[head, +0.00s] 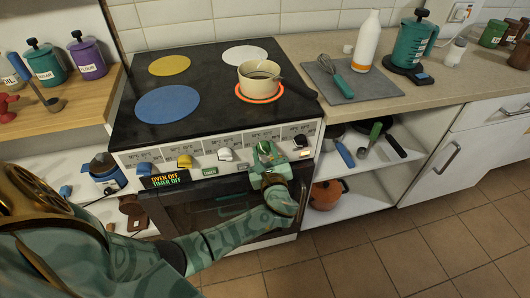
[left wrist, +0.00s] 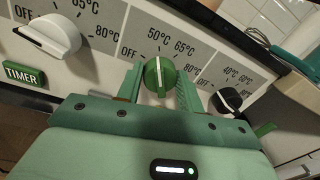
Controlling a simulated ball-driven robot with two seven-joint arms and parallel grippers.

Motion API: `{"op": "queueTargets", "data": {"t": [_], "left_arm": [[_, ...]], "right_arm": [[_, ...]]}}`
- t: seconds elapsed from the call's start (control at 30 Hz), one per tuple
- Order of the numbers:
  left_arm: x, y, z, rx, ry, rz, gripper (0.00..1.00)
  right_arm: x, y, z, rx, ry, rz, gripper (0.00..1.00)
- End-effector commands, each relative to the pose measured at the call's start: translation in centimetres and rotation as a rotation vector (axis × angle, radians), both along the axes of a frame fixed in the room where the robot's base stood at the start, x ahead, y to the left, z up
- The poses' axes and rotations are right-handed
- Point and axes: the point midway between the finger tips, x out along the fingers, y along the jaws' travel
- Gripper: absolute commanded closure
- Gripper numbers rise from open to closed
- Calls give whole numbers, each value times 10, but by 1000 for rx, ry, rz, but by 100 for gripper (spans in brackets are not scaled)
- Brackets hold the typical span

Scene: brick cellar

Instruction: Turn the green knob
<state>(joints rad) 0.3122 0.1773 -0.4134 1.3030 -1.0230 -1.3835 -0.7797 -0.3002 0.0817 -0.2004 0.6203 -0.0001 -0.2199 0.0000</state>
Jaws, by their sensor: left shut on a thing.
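The green knob (left wrist: 160,76) sits on the stove's front panel, with a white line across its face. In the left wrist view this line stands nearly upright, its upper end near the 50°C mark. My left gripper (left wrist: 160,88) has its two green fingers on either side of the knob and is shut on it. In the head view my left gripper (head: 266,158) is at the panel's right part and mostly covers the knob. My right gripper is not in view.
A white knob (left wrist: 55,35) and a black knob (left wrist: 228,100) flank the green one. A cream pot (head: 258,80) stands on the orange-ringed front right burner. The oven door handle (head: 301,200) is below my gripper. A bottle (head: 367,42) stands on the right counter.

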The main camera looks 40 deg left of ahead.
Motion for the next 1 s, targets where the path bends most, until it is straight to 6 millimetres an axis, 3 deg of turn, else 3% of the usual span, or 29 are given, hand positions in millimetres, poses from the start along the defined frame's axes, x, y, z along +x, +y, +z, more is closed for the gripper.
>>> {"op": "queueTargets", "data": {"t": [0.6,1.0], "left_arm": [[-1,0,-6,-337,-391,0,86],[-2,1,-5,-480,-559,2,86]], "right_arm": [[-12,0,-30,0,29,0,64],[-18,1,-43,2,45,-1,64]]}}
